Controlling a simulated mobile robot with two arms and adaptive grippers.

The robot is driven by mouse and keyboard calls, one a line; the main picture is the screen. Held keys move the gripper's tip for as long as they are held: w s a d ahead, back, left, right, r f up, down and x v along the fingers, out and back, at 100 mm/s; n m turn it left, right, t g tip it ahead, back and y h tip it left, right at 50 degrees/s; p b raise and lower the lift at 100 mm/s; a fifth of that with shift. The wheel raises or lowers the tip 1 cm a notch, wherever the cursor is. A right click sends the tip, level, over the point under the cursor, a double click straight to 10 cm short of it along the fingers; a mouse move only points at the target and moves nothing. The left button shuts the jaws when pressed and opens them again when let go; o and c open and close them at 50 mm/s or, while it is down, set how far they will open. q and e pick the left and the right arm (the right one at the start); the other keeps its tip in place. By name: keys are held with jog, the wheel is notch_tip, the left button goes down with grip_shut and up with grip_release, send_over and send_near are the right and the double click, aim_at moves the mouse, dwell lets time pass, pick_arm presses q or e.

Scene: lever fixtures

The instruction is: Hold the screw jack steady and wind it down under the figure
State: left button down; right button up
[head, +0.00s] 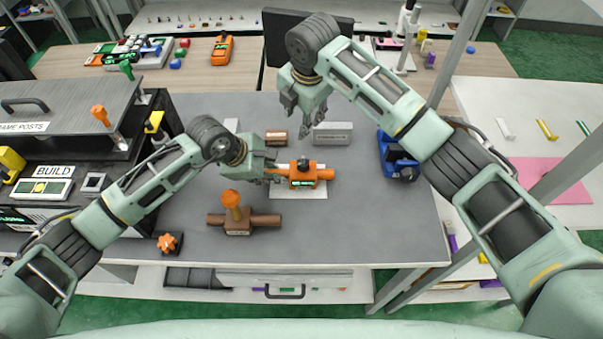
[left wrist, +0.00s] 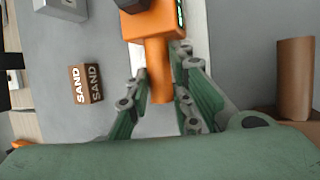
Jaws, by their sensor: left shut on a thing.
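The screw jack (head: 317,175) is an orange block with a dark knob on top, a green lit readout on its front and an orange bar out each side. It lies on a white plate (head: 300,193) on the grey bench. My left gripper (head: 270,175) is shut on the jack's left bar; in the left wrist view the fingers (left wrist: 160,92) lie either side of that bar (left wrist: 157,60). The readout's figure is too small to read. My right gripper (head: 296,124) hangs above and behind the jack, apart from it, its fingers looking spread and empty.
A brown fixture (head: 238,228) with an orange-topped post stands in front of the jack. Behind it are a brown SAND block (head: 276,138) and a grey block (head: 333,134). A blue device (head: 397,158) stands right. Bench between jack and blue device is clear.

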aim_at(304, 163)
jog(key=s+f+g, duration=0.1)
jog(key=s, duration=0.1)
jog(key=s+f+n, duration=0.1)
jog(key=s+f, duration=0.1)
jog(key=s+f+n+g+h, duration=0.1)
jog(key=s, duration=0.1)
jog(key=shift+s+d+f+g, duration=0.3)
jog(key=shift+s+d, duration=0.05)
jog(key=shift+s, duration=0.05)
jog(key=shift+s+f, duration=0.1)
jog(key=shift+f, duration=2.15)
jog(key=shift+d+f, duration=0.1)
jog(key=shift+f, duration=0.2)
jog(key=shift+o, duration=0.5)
jog(key=shift+f, duration=0.1)
